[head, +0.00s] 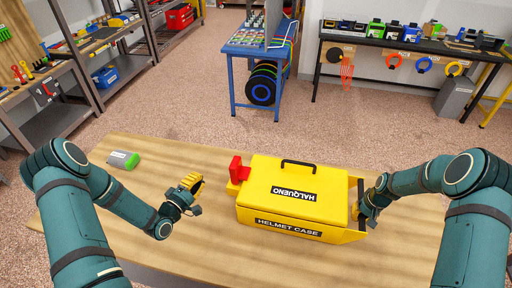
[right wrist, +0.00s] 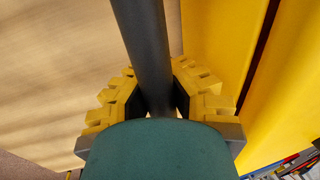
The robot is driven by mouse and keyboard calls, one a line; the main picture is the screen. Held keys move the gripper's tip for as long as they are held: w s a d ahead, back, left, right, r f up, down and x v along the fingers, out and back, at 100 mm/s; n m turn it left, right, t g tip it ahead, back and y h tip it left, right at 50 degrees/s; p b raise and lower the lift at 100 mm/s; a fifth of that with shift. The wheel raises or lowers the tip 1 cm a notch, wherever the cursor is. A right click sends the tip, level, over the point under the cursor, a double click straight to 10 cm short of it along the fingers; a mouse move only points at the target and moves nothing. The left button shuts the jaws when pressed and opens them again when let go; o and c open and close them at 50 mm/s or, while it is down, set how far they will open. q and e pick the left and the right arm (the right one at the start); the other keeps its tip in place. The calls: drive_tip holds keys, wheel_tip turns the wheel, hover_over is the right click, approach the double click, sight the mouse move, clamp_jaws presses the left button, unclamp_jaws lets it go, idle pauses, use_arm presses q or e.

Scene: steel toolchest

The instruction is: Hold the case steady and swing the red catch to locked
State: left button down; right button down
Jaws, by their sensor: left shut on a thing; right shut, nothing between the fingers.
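The yellow helmet case (head: 271,205) stands on the wooden table with its lid down and a black handle on top. The red catch (head: 237,170) stands upright at the case's left end. My left gripper (head: 191,182) is to the left of the case, apart from the catch. Its fingers look together, and I see nothing between them. My right gripper (head: 374,193) is at the case's right end. In the right wrist view its yellow fingers (right wrist: 160,100) are on both sides of a dark grey bar (right wrist: 146,45), next to the yellow case wall (right wrist: 215,45). The finger pads' contact is partly hidden.
A grey and green box (head: 123,160) lies at the table's left rear. The wooden table (head: 150,143) is otherwise clear left of the case. A blue workbench (head: 255,50), shelves and a dark bench stand beyond, away from the table.

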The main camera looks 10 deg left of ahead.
drive_tip(key=c, duration=1.1)
unclamp_jaws()
drive_tip(key=shift+r, duration=0.1)
drive_tip(key=shift+o, duration=0.2)
drive_tip(key=shift+s, duration=0.1)
wheel_tip(320, 180, up, 12)
drive_tip(key=d, duration=0.2)
drive_tip(key=shift+d, duration=0.15)
drive_tip(key=shift+f, duration=0.2)
